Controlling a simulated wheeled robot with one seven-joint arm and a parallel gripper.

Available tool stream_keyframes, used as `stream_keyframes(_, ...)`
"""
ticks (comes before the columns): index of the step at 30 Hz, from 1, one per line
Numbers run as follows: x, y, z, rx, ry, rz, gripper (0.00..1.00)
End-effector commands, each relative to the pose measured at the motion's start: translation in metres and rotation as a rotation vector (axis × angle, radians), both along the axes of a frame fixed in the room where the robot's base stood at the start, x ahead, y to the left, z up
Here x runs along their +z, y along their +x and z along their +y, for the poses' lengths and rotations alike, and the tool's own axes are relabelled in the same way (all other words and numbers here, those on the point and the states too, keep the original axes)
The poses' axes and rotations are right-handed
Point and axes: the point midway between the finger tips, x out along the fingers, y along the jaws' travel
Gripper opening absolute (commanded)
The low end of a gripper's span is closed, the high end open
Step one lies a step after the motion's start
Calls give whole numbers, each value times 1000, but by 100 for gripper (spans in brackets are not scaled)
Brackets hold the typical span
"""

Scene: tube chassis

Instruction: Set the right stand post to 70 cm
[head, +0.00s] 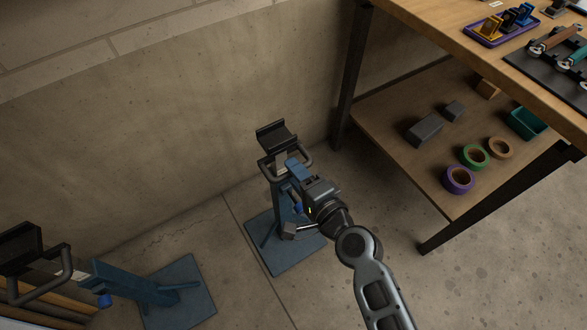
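The right stand stands near the wall in the middle of the head view. It has a black cradle (276,136) on top, a dark loop handle (308,160) below it, a blue post (279,199) and a blue floor plate (273,257). A small blue knob (298,209) shows beside the post. My gripper (295,180) is at the upper part of this stand, just below the handle and in front of the post. My wrist hides part of the post and plate. I cannot tell whether the fingers are open, shut or touching the stand. No height scale is readable.
A second blue stand (130,283) with a black cradle (20,248) is at lower left. A wooden workbench (455,25) with a lower shelf (385,116) holding tape rolls, blocks and a teal bin (527,122) stands at right. The floor between stand and bench is clear.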

Motion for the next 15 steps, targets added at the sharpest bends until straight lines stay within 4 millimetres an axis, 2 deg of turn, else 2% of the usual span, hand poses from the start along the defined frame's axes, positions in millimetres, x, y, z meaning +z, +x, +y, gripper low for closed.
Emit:
stream_keyframes(5,-3,11,8,2,-1,1,40)
stream_keyframes(14,-4,13,9,1,-1,0,40)
stream_keyframes(15,-4,13,9,1,-1,0,36)
